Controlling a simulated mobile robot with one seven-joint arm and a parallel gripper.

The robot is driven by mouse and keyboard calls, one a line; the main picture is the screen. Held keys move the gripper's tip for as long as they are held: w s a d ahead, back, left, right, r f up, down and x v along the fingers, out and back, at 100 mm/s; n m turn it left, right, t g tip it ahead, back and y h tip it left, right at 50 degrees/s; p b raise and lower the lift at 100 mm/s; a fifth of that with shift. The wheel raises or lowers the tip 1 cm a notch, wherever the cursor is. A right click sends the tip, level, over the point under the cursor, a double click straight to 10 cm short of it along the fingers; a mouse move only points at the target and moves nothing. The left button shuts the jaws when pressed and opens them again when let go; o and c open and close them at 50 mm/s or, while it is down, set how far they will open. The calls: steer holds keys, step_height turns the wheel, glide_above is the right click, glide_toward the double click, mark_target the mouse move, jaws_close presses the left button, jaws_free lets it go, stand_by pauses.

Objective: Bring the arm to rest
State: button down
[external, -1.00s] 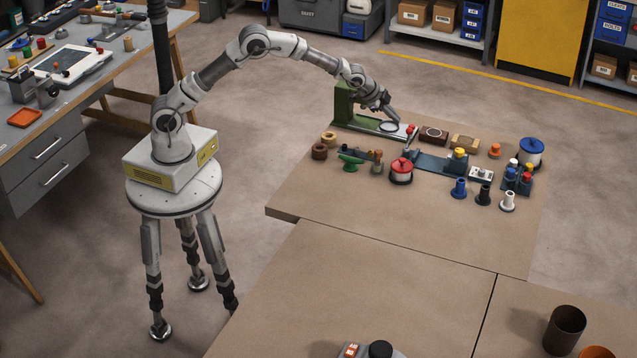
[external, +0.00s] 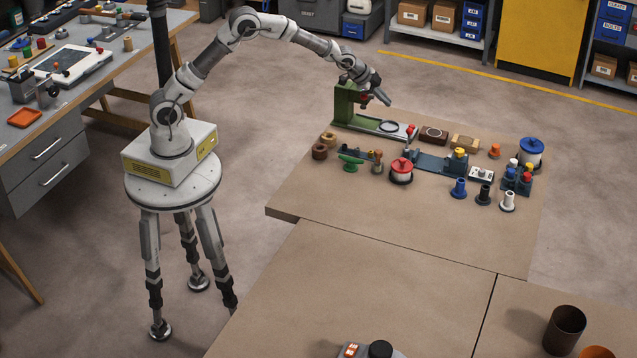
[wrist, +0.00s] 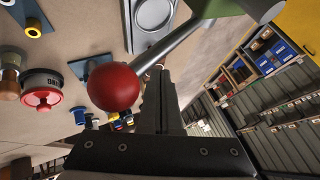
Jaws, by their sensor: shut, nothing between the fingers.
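My gripper (external: 386,99) is shut and empty. In the external view it hangs in the air just above the green press-like device (external: 345,103) at the back of the brown table, at the raised end of my arm. In the wrist view the shut gripper (wrist: 160,85) points up the picture, close to a red ball knob (wrist: 113,88) on a grey lever. I cannot tell whether the gripper touches the lever. The device's grey base with a round ring (external: 389,126) lies below the gripper.
A red-lidded pot (external: 401,171), a dark blue fixture (external: 436,162), a blue-lidded pot (external: 531,152) and several small knobs stand on the table (external: 330,200). A workbench (external: 60,110) stands at the left.

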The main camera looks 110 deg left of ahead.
steer(key=s+d+r+h+p, duration=0.15)
steer(key=s+d+r, duration=0.35)
steer(key=d+r, duration=0.65)
steer(key=s+d+r+h+p, duration=0.1)
steer(key=s+d+r+p, duration=0.25)
steer(key=d+r, duration=0.85)
steer(key=s+d+h+p, duration=0.1)
steer(key=s+d+p, duration=0.1)
steer(key=s+d, duration=0.8)
steer(key=s+d+h+p, duration=0.1)
steer(key=s+d+p, duration=0.1)
steer(key=s+d, duration=0.8)
steer(key=s, duration=0.5)
steer(key=shift+d+f+n+g, duration=0.2)
steer(key=shift+d+n+g, duration=0.1)
steer(key=shift+n, duration=0.1)
